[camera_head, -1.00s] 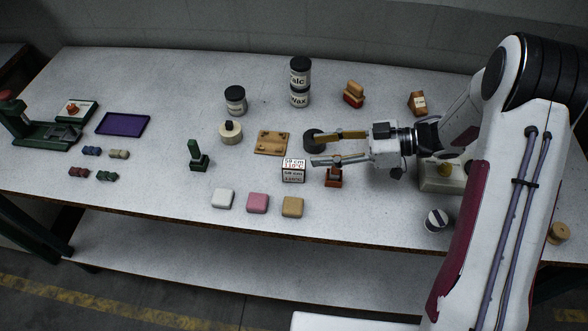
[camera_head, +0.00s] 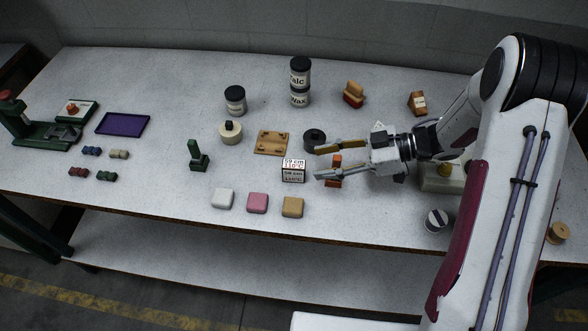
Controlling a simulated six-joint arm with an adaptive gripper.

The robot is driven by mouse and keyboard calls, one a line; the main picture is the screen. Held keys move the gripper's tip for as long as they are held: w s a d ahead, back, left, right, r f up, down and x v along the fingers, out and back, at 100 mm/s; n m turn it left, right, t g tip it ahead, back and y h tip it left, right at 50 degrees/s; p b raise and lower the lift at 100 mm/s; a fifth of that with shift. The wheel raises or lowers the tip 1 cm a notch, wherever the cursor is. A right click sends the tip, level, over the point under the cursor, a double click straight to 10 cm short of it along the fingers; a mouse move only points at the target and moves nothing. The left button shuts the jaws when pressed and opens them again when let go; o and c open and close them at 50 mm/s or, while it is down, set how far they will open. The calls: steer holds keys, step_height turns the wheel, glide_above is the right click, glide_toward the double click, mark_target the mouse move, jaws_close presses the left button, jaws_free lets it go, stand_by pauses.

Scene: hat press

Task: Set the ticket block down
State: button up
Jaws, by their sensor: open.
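The block with a white printed face, reading about "59 cm 110°C" (camera_head: 293,170), appears to be the ticket block. It stands on the table near the middle, with a dark lower band of text. My gripper (camera_head: 318,162) is open, its two fingers pointing left. The fingertips are just right of the block and look apart from it; their exact height above the table is hard to tell. An orange-brown object (camera_head: 336,160) shows between and under the fingers, partly hidden.
A dark round piece (camera_head: 314,138) and a wooden board (camera_head: 271,142) lie behind. White (camera_head: 222,198), pink (camera_head: 257,203) and tan (camera_head: 293,207) pads lie along the front. A green stamp-like piece (camera_head: 197,158) stands left. The table (camera_head: 150,185) is clear at front left.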

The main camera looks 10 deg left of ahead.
mark_target(301, 164)
steer(key=shift+a+f, duration=0.1)
steer(key=shift+a, duration=0.1)
steer(key=shift+r+x, duration=0.15)
steer(key=shift+x, duration=1.15)
steer(key=shift+r+x, duration=0.15)
steer(key=shift+x, duration=1.2)
steer(key=shift+a, duration=0.1)
jaws_close()
